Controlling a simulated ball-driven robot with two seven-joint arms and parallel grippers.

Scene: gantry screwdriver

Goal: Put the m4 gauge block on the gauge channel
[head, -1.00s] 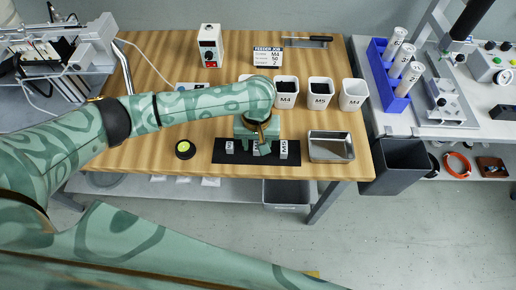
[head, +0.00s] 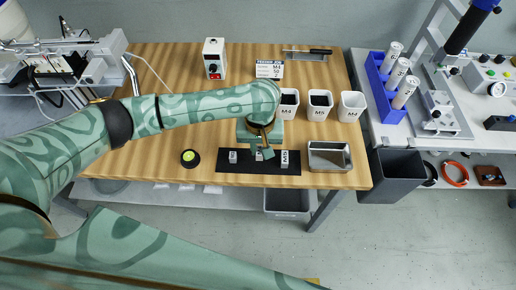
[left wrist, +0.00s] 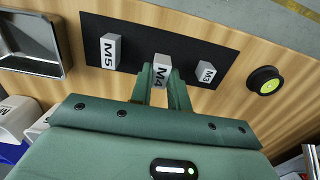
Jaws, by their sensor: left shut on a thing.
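The m4 gauge block (left wrist: 162,72) is a light grey block with M4 on its face, between the fingers of my left gripper (left wrist: 160,82) in the left wrist view. My left gripper (head: 264,153) is shut on it, at the middle of the black mat (head: 308,168). The M5 block (left wrist: 110,52) and the M3 block (left wrist: 205,72) stand on the mat on either side, apart from the fingers. I cannot tell whether the m4 block touches the mat. I cannot identify the gauge channel for certain. My right gripper is not in view.
A metal tray (head: 329,165) lies right of the mat, and a black and green round thing (head: 190,158) lies left.

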